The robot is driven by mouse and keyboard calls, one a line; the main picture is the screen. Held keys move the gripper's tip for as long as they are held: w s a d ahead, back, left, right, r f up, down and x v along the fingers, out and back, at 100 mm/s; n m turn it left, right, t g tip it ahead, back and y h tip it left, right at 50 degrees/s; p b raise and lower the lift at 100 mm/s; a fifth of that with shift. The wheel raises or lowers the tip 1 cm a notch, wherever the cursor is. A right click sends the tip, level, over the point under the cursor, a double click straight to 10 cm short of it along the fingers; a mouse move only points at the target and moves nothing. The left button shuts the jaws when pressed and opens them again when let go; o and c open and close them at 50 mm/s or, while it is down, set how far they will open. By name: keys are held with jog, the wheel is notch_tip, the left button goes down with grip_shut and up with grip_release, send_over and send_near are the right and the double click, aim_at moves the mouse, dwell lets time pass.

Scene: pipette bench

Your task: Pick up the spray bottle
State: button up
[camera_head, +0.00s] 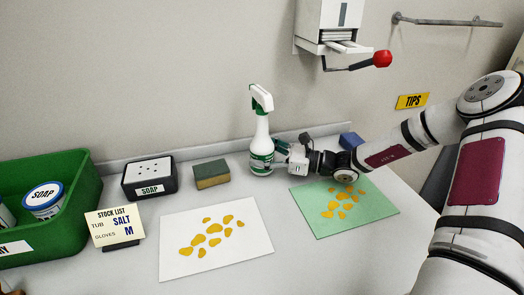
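The spray bottle (261,136) stands upright on the bench near the back wall. It is white with a green and white trigger head and a green label low on its body. My gripper (279,153) is at the right side of the bottle, at label height, with its fingers pointing left toward it. The fingers are small in view and partly merge with the label, so I cannot tell whether they touch the bottle or how far apart they are.
A sponge (211,174), a soap box (150,177) and a green bin (82,187) stand left of the bottle. A stained white sheet (184,217) and a green sheet (375,211) lie in front. A blue block (350,140) is behind my wrist. A dispenser (320,20) hangs above.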

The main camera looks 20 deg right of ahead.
jog(key=c, duration=1.4)
jog(key=shift+o, duration=0.2)
jog(key=shift+r, duration=0.2)
